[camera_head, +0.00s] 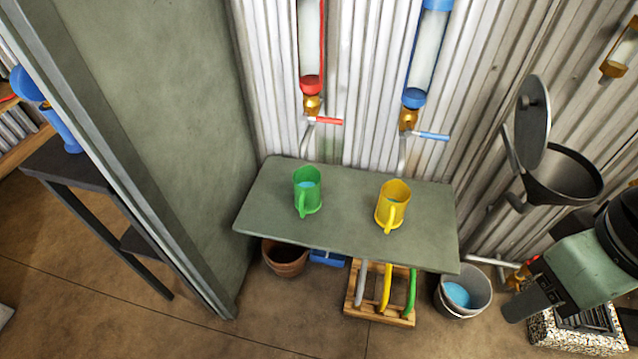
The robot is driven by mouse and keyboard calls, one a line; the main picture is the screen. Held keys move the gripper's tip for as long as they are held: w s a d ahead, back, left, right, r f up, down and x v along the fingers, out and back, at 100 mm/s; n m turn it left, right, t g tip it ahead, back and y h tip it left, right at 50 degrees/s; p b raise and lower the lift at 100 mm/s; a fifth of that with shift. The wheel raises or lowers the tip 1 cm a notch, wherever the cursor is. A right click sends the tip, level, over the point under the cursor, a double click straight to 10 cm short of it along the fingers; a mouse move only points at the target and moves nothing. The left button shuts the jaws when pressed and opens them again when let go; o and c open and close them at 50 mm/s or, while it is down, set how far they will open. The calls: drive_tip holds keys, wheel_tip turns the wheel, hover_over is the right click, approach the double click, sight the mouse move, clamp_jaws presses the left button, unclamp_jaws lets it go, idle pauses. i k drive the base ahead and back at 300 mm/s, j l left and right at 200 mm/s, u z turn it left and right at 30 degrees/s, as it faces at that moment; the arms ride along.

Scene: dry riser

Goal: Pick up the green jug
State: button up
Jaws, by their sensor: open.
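The green jug (307,192) stands upright on the grey-green table, left of the middle, with its handle toward me and light blue liquid inside. My gripper (573,316) is at the lower right edge of the view, partly cut off, open and empty. It is well apart from both jugs, to the right of the table.
Red-handled (326,121) and blue-handled (430,135) taps hang on the corrugated wall behind the table. A grey-green partition (160,130) rises close on the left. A lidded funnel (562,177), a bucket (462,292), a brown pot (285,258) and a wooden rack (379,317) are nearby.

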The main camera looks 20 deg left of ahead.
sight(306, 179)
drive_tip(key=z, duration=0.3)
drive_tip(key=u, duration=1.45)
